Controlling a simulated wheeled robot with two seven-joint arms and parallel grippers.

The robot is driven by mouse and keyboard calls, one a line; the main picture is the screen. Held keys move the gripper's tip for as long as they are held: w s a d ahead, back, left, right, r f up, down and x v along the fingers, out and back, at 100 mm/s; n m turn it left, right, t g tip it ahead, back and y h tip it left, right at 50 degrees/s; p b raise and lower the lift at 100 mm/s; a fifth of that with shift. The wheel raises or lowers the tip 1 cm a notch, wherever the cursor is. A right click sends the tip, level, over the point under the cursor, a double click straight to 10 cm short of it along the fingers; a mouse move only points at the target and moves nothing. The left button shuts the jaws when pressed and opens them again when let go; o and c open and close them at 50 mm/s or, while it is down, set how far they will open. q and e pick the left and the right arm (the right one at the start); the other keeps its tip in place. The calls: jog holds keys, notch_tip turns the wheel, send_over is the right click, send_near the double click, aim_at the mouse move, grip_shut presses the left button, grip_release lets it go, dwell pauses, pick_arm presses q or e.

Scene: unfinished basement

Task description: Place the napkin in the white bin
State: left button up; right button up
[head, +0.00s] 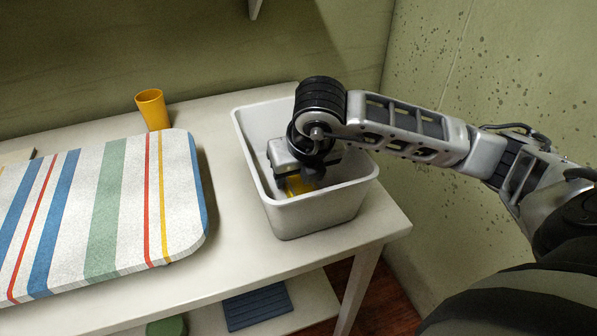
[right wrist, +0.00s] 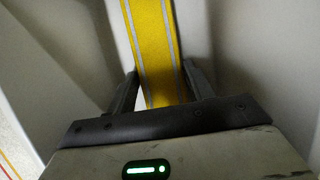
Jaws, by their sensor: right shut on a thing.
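The white bin (head: 318,212) stands on the right end of the table. My right gripper (head: 300,186) reaches down inside it, below the rim. A yellow napkin with grey stripes (right wrist: 150,50) is between its fingers, and the gripper is shut on it. In the head view a small yellow part of the napkin (head: 296,186) shows under the gripper, inside the bin. In the right wrist view my right gripper (right wrist: 160,90) has its two dark fingers on either side of the napkin. The bin's pale walls surround them. Whether the napkin touches the bin floor cannot be told. My left gripper is not in view.
A striped mat-like pad (head: 124,205) covers the left of the white table (head: 230,235). A yellow cup (head: 152,109) stands behind it. A wall (head: 480,100) rises right of the table. A blue slatted item (head: 257,306) lies on the lower shelf.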

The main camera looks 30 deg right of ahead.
jog(key=o, duration=1)
jog(key=shift+c, duration=0.2)
pick_arm(q)
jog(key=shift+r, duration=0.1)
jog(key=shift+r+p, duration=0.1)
jog(key=shift+p, duration=0.75)
pick_arm(e)
jog(key=v, duration=1.2)
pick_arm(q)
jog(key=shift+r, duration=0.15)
pick_arm(e)
jog(key=shift+s, duration=0.1)
